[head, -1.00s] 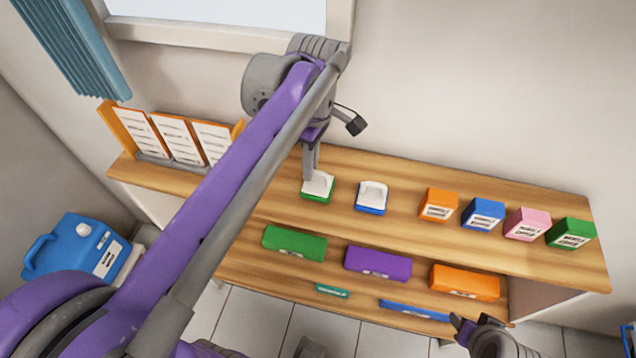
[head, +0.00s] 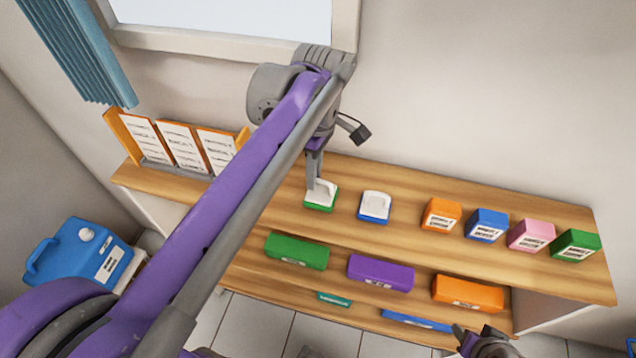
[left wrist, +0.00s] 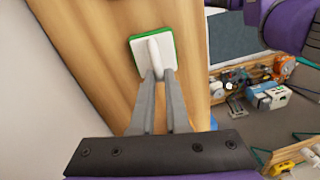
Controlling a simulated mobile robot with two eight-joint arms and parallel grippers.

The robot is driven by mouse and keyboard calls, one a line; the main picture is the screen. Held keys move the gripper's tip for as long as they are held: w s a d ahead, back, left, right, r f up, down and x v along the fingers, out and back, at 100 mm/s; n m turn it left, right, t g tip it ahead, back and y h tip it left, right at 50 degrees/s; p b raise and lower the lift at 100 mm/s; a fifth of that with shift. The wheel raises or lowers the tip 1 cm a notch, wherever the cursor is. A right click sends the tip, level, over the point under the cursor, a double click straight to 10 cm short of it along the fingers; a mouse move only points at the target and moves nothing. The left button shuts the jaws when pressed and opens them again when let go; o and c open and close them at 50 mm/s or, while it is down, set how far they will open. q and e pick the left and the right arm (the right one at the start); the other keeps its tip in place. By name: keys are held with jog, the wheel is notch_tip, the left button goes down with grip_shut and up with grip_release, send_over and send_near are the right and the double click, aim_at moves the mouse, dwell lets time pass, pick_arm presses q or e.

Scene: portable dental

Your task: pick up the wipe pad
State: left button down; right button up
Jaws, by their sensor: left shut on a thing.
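A wipe pad with a white top and handle on a green base (head: 321,197) sits on the upper wooden shelf. It also shows in the left wrist view (left wrist: 140,53). My left gripper (head: 315,187) reaches down to it from above, and its fingers (left wrist: 158,74) are shut on the white handle. The pad appears to rest on the wood. A second pad, white on a blue base (head: 375,207), lies a little to its right, apart from the gripper. My right gripper (head: 466,338) is partly visible at the bottom edge; its jaws are unclear.
Orange (head: 441,215), blue (head: 486,225), pink (head: 531,236) and green (head: 575,246) boxes stand along the shelf's right. Green (head: 297,251), purple (head: 381,272) and orange (head: 468,292) boxes lie on the lower level. A card rack (head: 175,146) stands left, near the wall.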

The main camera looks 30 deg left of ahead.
pick_arm(q)
notch_tip(320, 180, up, 10)
jog(key=shift+p, duration=0.35)
jog(key=shift+f, duration=0.15)
dwell(0.5)
